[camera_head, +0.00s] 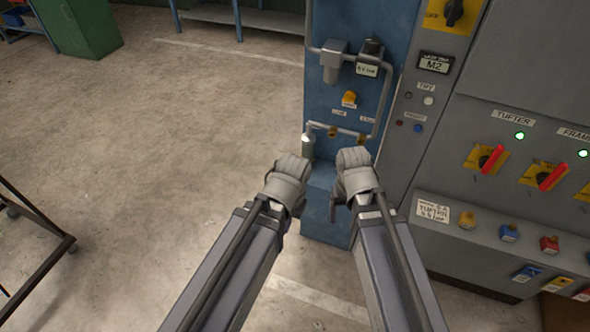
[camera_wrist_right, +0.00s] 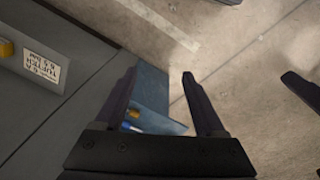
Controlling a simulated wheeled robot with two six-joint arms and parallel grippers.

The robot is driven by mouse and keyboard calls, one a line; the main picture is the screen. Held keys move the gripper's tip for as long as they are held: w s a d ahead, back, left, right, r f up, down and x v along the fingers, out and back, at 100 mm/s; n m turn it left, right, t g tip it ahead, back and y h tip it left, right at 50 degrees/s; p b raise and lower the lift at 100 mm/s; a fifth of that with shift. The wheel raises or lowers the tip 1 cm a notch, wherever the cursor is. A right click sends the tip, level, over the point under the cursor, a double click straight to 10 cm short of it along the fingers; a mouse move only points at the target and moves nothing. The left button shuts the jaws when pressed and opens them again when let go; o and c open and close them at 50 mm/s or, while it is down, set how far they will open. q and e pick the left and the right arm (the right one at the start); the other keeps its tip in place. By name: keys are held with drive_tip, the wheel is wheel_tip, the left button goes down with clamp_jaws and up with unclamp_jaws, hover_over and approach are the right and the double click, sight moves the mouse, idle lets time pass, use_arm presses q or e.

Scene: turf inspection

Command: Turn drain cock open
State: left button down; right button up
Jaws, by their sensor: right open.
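The blue column (camera_head: 345,205) carries grey pipework, a yellow piece with a small label (camera_head: 349,98) and two small yellowish fittings (camera_head: 361,138) on the lower pipe. Which one is the drain cock I cannot tell, as the labels are too small to read. My right gripper (camera_head: 352,158) is in front of the column, below these fittings and apart from them. In the wrist view its fingers (camera_wrist_right: 160,75) are open, with a blue surface (camera_wrist_right: 152,88) and a small yellow part (camera_wrist_right: 133,113) showing beyond.
The grey control panel (camera_head: 455,130) with red-handled switches (camera_head: 490,158) and coloured buttons stands close on the right. A dark metal frame (camera_head: 45,245) is at left. A green cabinet (camera_head: 85,25) stands far back. The concrete floor (camera_head: 160,150) between is clear.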

drive_tip(key=w+f+m+t+b, duration=0.25)
drive_tip(key=w+f+b, duration=0.6)
drive_tip(key=w, duration=0.45)
drive_tip(key=w+a+m+t, duration=0.1)
drive_tip(key=w+a+m, duration=0.2)
drive_tip(key=w+a, duration=1)
drive_tip(key=w, duration=0.2)
drive_tip(key=shift+w+a+r+t+h, duration=0.25)
drive_tip(key=shift+w+a+t+h, duration=0.05)
drive_tip(key=shift+w+t, duration=0.05)
drive_tip(key=shift+f, duration=0.15)
drive_tip(key=b+x, duration=0.7)
drive_tip(key=shift+w+f, duration=0.1)
drive_tip(key=shift+f, duration=0.2)
drive_tip(key=shift+c, duration=0.4)
